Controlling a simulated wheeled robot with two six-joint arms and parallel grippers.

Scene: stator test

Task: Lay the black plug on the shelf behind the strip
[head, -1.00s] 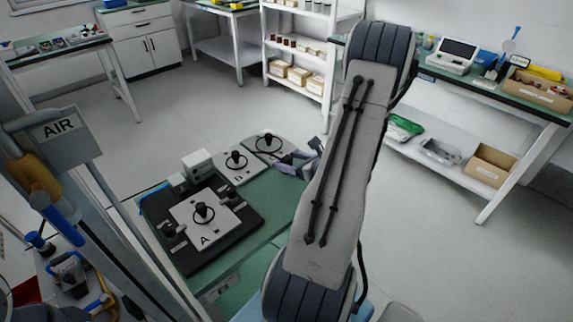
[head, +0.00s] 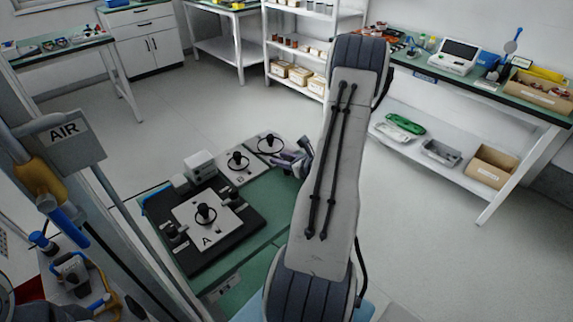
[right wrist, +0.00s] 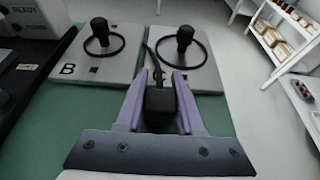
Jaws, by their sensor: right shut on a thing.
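My right gripper (head: 287,161) is over the green bench top, near the plate to the right of plate B. In the right wrist view my right gripper (right wrist: 159,80) has its purple fingers closed on a black plug (right wrist: 160,104). A thin dark lead runs from the plug's far end over the plates. In the head view I cannot make out the plug between the fingers. My left gripper is not in view. I cannot pick out the strip, or tell which shelf lies behind it.
Plate B (right wrist: 92,66) and the plate beside it (right wrist: 203,72) carry black knobs inside rings. Plate A (head: 188,219) sits on a black base. A white shelf unit (head: 268,50) stands at the back. A long bench (head: 545,107) stands at the right, with open floor before it.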

